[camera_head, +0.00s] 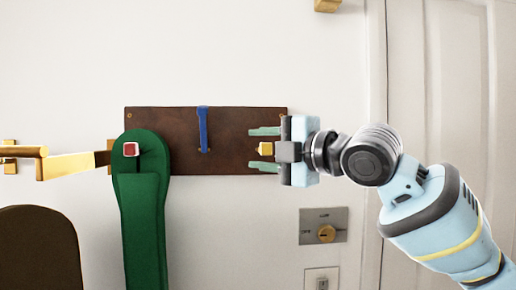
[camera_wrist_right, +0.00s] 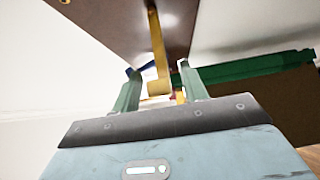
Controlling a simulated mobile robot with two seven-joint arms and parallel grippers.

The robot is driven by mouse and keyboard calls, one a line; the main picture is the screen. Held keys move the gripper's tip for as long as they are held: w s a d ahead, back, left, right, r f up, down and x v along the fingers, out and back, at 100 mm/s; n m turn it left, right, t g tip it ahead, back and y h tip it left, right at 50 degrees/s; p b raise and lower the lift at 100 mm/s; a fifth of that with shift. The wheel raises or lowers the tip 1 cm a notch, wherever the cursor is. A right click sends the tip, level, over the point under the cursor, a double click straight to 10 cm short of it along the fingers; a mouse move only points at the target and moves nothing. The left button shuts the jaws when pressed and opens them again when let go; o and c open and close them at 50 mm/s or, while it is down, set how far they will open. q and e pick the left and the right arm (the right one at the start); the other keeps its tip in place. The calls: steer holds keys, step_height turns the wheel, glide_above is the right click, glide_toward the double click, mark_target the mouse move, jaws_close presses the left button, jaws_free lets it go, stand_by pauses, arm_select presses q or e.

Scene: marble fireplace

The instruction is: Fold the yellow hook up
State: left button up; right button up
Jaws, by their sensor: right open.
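The yellow hook (camera_head: 267,148) is near the right end of a brown board (camera_head: 232,150) on the wall. In the head view only a small block of it shows; my gripper hides the rest. In the right wrist view the hook (camera_wrist_right: 157,50) is a long yellow strip running from the board to a thicker end between my fingers. My right gripper (camera_head: 263,149) is open, with one pale green finger above the hook and one below. In the wrist view the right gripper (camera_wrist_right: 159,71) shows gaps beside the hook. My left gripper is not in view.
A blue hook (camera_head: 203,130) is at the board's middle. A red-tipped hook (camera_head: 130,149) at its left carries a green strap (camera_head: 144,215). A gold bar (camera_head: 70,165) juts out at left. A metal switch plate (camera_head: 323,226) is below right, beside a white door (camera_head: 440,90).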

steer(key=shift+w+a, duration=0.4)
jaws_close()
